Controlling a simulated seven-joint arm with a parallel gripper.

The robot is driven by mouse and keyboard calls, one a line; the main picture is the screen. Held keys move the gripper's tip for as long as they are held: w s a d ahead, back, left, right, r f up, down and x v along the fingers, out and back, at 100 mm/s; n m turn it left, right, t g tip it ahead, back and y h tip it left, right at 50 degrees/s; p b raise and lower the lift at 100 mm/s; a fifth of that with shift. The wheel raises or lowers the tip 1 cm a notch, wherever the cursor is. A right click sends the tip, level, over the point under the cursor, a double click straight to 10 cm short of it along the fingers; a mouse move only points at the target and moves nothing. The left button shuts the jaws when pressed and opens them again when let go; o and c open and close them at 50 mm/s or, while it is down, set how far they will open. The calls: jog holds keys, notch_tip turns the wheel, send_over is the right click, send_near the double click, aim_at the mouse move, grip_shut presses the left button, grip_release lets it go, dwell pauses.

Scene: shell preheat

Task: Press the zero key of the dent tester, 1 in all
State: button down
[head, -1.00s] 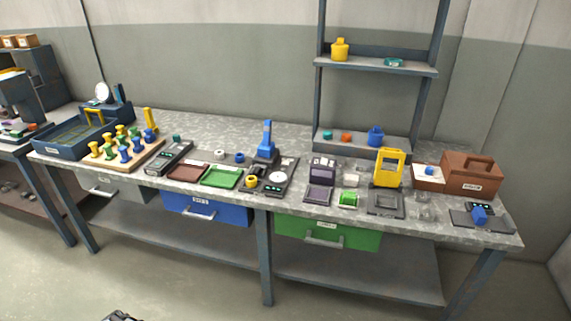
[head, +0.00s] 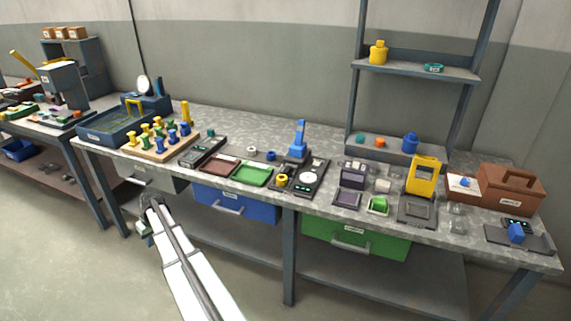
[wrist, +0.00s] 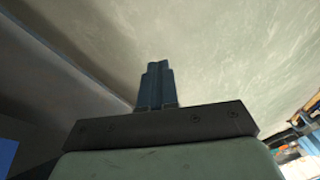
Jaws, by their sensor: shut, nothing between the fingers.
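My gripper (wrist: 157,70) is shut and empty in the wrist view, with its blue-grey fingers together. In the head view its end (head: 147,218) is low in front of the bench, below the bench top, at left of centre. It is apart from everything on the bench. A dark device with a blue upright column (head: 299,142), a white round dial and small lit displays stands mid-bench; it looks like the dent tester, but I cannot read a label. Its zero key is too small to make out.
The grey bench (head: 332,212) is crowded. A brown tray (head: 219,163), a green tray (head: 252,175), a yellow frame device (head: 424,176) and a brown case (head: 510,188) stand on it. A blue drawer (head: 236,203) and a green drawer (head: 355,238) hang below its front edge.

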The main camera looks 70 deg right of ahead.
jog(key=d+r+m+t+h, duration=0.1)
jog(key=d+r+t, duration=0.1)
jog(key=d+r, duration=1.3)
jog(key=s+d+r, duration=0.1)
jog(key=s+d, duration=0.1)
jog(key=d, duration=0.2)
jog(key=s+d+r+m, duration=0.1)
jog(key=s+d, duration=0.2)
jog(key=d, duration=0.2)
jog(key=s+d+r+m+t, duration=0.1)
jog(key=s+d, duration=0.1)
jog(key=d, duration=0.3)
jog(key=shift+s+r+h, duration=0.25)
jog(key=shift+r+h, duration=0.05)
jog(key=shift+h, duration=0.1)
jog(key=s+d+r+m+t+h, duration=0.15)
jog(key=s+d+r, duration=0.25)
jog(key=s+d, duration=0.65)
notch_tip(320, 180, up, 6)
jog(key=m+h, duration=0.2)
jog(key=m, duration=0.4)
send_over(319, 164)
jog(key=shift+a+f+t, duration=0.1)
jog(key=shift+a+t, duration=0.05)
jog(key=shift+t, duration=0.3)
jog(key=shift+f, duration=4.4)
